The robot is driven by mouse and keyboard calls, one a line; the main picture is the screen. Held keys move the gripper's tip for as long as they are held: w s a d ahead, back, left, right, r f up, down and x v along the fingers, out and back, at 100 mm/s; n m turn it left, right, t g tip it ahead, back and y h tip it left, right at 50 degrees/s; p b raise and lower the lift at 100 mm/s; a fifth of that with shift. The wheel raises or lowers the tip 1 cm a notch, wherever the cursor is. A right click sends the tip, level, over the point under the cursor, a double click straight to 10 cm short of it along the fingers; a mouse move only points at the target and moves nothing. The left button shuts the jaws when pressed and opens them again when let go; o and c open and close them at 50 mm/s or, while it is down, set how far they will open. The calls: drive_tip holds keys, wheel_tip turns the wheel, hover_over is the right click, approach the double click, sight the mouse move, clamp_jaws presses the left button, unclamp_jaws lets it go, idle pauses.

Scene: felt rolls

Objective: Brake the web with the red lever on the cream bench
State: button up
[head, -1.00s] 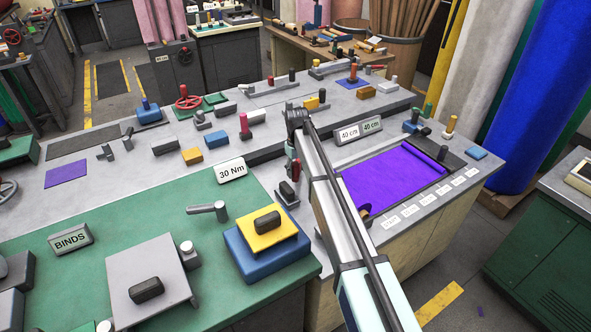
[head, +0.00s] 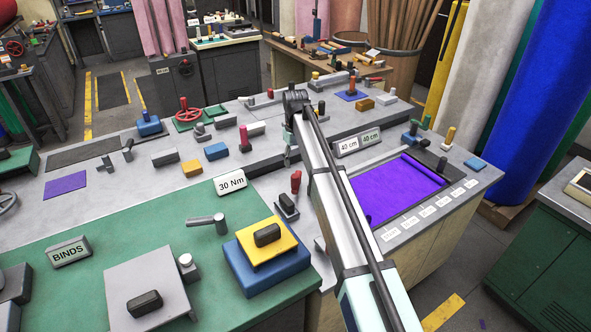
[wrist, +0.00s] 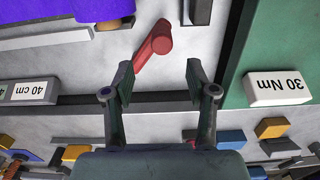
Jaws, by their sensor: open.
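The red lever (head: 295,182) stands upright on a small dark base (head: 287,207) at the bench's near side, left of my arm. It also shows in the wrist view (wrist: 154,42), slanting just beyond my fingertips, roughly between their lines. My gripper (wrist: 158,74) is open, with nothing between the fingers. In the head view my gripper (head: 289,150) hangs above and behind the lever, apart from it. The purple web (head: 395,190) lies flat on the bench with the pale wooden side (head: 430,238); my arm covers its left edge.
The 30 Nm sign (head: 231,183) stands left of the lever, and the 40 cm signs (head: 359,143) right of my gripper. A yellow block on a blue one (head: 265,263) sits close in front. A dark raised ledge (wrist: 165,103) crosses the wrist view below the lever.

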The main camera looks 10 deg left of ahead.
sight(297, 176)
drive_tip(key=shift+r, duration=0.8)
